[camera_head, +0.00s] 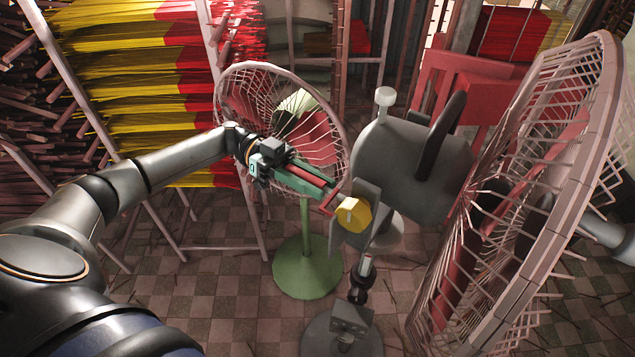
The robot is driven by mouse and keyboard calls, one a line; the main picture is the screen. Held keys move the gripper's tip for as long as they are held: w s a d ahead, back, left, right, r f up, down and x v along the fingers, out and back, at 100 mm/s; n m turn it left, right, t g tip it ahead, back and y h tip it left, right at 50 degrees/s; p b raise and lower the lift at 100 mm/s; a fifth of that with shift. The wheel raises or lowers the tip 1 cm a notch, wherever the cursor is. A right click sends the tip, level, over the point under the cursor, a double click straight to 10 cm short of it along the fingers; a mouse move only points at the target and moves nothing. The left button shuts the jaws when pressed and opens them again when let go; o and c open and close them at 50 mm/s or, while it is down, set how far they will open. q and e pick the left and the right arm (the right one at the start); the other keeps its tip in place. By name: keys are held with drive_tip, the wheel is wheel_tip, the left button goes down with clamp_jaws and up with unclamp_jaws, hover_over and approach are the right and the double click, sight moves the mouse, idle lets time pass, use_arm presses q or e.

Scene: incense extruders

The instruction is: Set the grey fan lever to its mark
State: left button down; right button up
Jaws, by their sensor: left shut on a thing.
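The grey fan stands at centre right in the head view. Its rounded grey motor housing (410,170) has a black curved handle on top, and its large wire guard (575,190) faces right. A grey plate with a yellow faceted knob (353,214) is at the housing's lower left; this looks like the lever part. My left gripper (334,202) reaches in from the left and is shut at the knob's left side. The fingers hide what they grip, so the lever's exact shape is unclear. I cannot make out the mark. My right gripper cannot be made out; part of that arm shows behind the guard.
A smaller fan with a green round base (307,268) stands just behind my left gripper. Racks of yellow and red incense sticks (150,100) line the back left. A red chair-like object (465,80) is behind the housing. Checkered floor (225,290) is open at lower left.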

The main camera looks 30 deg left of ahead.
sight(289, 169)
use_arm(q)
drive_tip(key=shift+r, duration=0.1)
drive_tip(key=c, duration=0.7)
unclamp_jaws()
drive_tip(key=shift+w, duration=0.1)
drive_tip(key=shift+o, duration=0.2)
drive_tip(key=shift+a, duration=0.1)
use_arm(e)
drive_tip(key=shift+f, duration=0.1)
use_arm(q)
drive_tip(key=shift+w+a, duration=0.1)
drive_tip(key=shift+a, duration=0.3)
drive_tip(key=a, duration=0.1)
drive_tip(key=a+b, duration=0.1)
drive_tip(key=a, duration=0.1)
drive_tip(key=a+b, duration=0.1)
drive_tip(key=a, duration=0.1)
drive_tip(key=shift+w+f, duration=0.25)
drive_tip(key=shift+w, duration=0.05)
drive_tip(key=a+b, duration=0.1)
drive_tip(key=a, duration=0.2)
drive_tip(key=a+b, duration=0.1)
drive_tip(key=a, duration=0.2)
drive_tip(key=shift+w+a+r, duration=0.2)
drive_tip(key=shift+a, duration=0.05)
use_arm(e)
drive_tip(key=shift+w+a+f+y, duration=0.3)
drive_tip(key=shift+w+a+f, duration=0.35)
drive_tip(key=shift+a+f, duration=0.35)
